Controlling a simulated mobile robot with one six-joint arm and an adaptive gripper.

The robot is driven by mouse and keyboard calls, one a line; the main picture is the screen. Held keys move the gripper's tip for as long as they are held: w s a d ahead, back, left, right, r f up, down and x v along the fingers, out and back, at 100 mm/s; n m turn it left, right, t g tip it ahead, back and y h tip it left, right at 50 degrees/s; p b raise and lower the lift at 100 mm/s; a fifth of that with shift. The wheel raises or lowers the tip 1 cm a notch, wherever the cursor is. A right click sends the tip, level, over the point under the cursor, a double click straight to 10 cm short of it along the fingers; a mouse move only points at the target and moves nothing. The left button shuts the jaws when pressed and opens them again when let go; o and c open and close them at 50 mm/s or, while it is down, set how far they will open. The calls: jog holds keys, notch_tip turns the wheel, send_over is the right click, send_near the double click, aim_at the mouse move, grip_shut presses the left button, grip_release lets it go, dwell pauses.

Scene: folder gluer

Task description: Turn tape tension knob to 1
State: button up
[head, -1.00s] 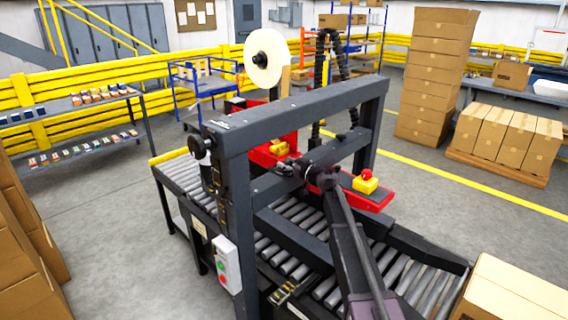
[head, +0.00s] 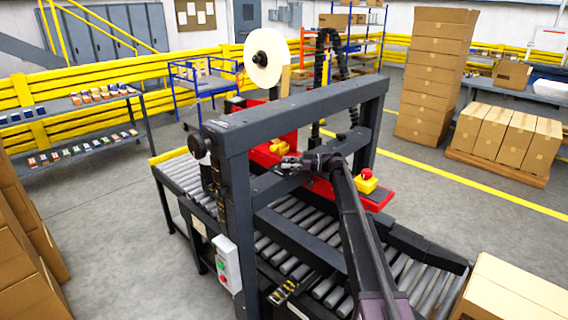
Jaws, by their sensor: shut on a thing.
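My gripper (head: 287,163) is at the crossbeam of the dark grey taping machine (head: 300,108), just below the yellow part on the red tape head (head: 272,150). Its jaws are shut on a small part there, which I take to be the tape tension knob. The knob itself is hidden by the fingers and too small to make out, so its scale and setting cannot be read. A white tape roll (head: 264,57) stands above the machine, apart from my gripper.
A red and yellow emergency stop (head: 366,181) sits right of my gripper. A switch box (head: 228,262) is on the front post. A carton (head: 515,290) stands at lower right.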

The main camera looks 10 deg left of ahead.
jog(key=shift+w+d+n+g, duration=0.1)
jog(key=shift+d+n+g, duration=0.15)
jog(key=shift+g, duration=0.25)
jog(key=shift+a, duration=0.1)
jog(key=o, duration=1.2)
jog(key=shift+c, duration=0.2)
jog(key=d, duration=0.8)
jog(key=shift+w, duration=0.45)
